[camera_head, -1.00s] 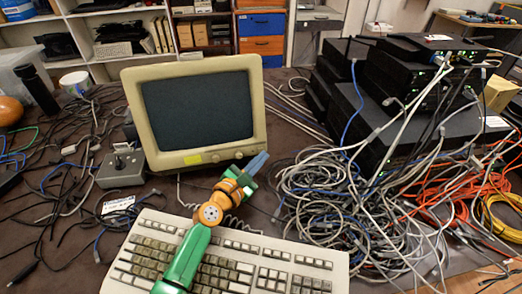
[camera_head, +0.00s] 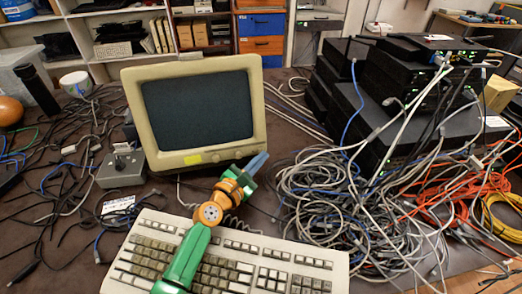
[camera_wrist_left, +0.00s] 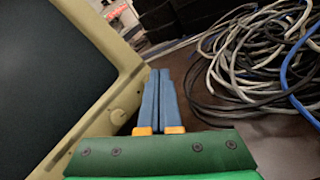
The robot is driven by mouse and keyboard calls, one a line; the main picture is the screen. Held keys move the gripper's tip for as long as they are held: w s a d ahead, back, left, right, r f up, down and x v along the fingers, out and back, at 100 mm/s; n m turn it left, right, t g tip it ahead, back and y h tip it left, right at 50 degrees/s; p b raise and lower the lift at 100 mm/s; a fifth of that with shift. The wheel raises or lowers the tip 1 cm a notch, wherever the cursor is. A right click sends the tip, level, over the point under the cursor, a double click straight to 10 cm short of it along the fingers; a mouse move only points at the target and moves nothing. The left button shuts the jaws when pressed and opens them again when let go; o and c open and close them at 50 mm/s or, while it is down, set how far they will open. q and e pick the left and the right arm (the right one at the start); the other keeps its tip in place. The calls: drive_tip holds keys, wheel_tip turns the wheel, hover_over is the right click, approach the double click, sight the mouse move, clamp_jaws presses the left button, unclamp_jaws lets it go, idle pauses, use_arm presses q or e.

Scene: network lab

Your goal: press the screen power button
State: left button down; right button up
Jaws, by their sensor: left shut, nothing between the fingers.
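The screen (camera_head: 197,115) is a beige, old-style monitor with a dark display, standing behind the keyboard. In the left wrist view its frame (camera_wrist_left: 70,140) fills the left side, and a round beige button (camera_wrist_left: 118,115) shows low on the frame, to the left of my fingers. My left gripper (camera_head: 262,158) is shut and empty, with blue fingers, in front of the screen's lower right corner. In the left wrist view the fingers of my left gripper (camera_wrist_left: 159,73) lie side by side, pointing past the screen's edge. I cannot tell whether they touch the frame. My right gripper is not in view.
A keyboard (camera_head: 325,262) lies in front, under my left arm. Tangled cables (camera_head: 320,190) and stacked black network devices (camera_head: 420,130) crowd the right. A grey box with a stick (camera_head: 122,168) and black cables lie to the left.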

use_arm(q)
drive_tip(key=shift+w+a+f+b, duration=0.1)
drive_tip(key=shift+w+b, duration=0.2)
drive_tip(key=shift+w, duration=0.1)
drive_tip(key=shift+w+f, duration=0.1)
drive_tip(key=shift+w, duration=0.05)
idle(0.4)
drive_tip(key=shift+s+r+p, duration=0.3)
drive_tip(key=shift+s+p, duration=0.15)
drive_tip(key=shift+p, duration=0.05)
drive_tip(key=shift+s, duration=0.15)
drive_tip(key=s+p, duration=0.1)
drive_tip(key=s+d+r+p, duration=0.1)
drive_tip(key=s+p, duration=0.2)
drive_tip(key=shift+s+d+r, duration=0.25)
drive_tip(key=shift+s+r, duration=0.1)
drive_tip(key=shift+s+d, duration=0.1)
drive_tip(key=shift+s, duration=0.25)
